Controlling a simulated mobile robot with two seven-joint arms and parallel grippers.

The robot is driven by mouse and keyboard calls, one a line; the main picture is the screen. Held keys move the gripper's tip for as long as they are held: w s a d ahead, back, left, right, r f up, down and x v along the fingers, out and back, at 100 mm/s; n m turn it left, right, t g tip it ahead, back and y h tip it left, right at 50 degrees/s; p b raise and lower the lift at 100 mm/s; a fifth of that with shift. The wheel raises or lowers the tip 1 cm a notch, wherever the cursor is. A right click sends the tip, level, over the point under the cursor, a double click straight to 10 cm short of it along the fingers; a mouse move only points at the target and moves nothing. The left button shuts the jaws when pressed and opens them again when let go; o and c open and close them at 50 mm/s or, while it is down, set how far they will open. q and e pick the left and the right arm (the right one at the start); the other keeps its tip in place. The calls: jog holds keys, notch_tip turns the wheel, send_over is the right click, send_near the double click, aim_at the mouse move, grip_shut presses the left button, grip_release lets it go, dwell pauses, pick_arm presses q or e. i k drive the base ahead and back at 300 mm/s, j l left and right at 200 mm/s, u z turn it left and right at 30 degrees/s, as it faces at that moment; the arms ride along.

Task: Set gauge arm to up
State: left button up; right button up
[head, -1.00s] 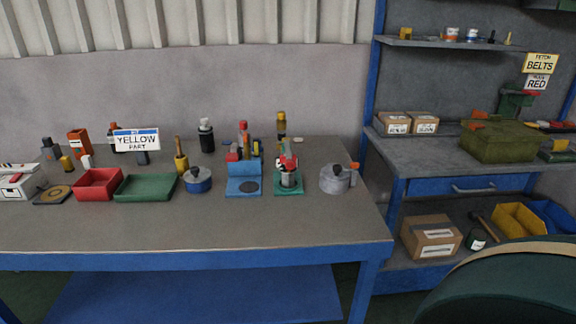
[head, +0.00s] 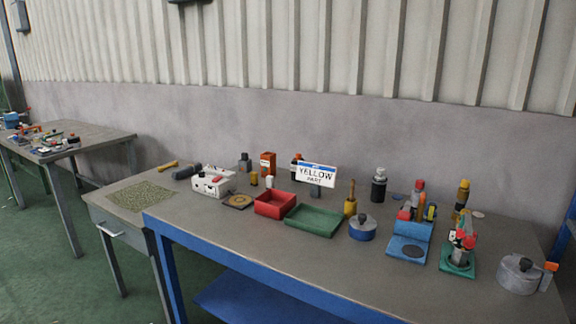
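No part is clearly readable as the gauge arm at this size. Candidates stand at the right of the blue-edged bench in the head view. A grey round housing (head: 518,276) has an orange-tipped piece (head: 551,266) at its right side. To its left, a red and grey device (head: 463,248) stands on a green base plate (head: 459,266). Left of that is a blue L-shaped stand (head: 407,252) with a dark disc on its foot. Neither of my grippers is in view.
The blue-edged bench (head: 330,270) also holds a blue pot (head: 362,228), a green tray (head: 312,219), a red bin (head: 275,203), a YELLOW PART sign (head: 316,175) and a white box (head: 212,181). A second table (head: 100,135) stands at far left. Green floor (head: 60,280) is open between.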

aim_at(469, 242)
jog(key=k+l+z, duration=0.25)
jog(key=l, duration=0.3)
jog(key=k+l+z, duration=0.1)
jog(key=l, duration=0.2)
jog(key=l+z, duration=0.2)
jog(key=l, duration=0.35)
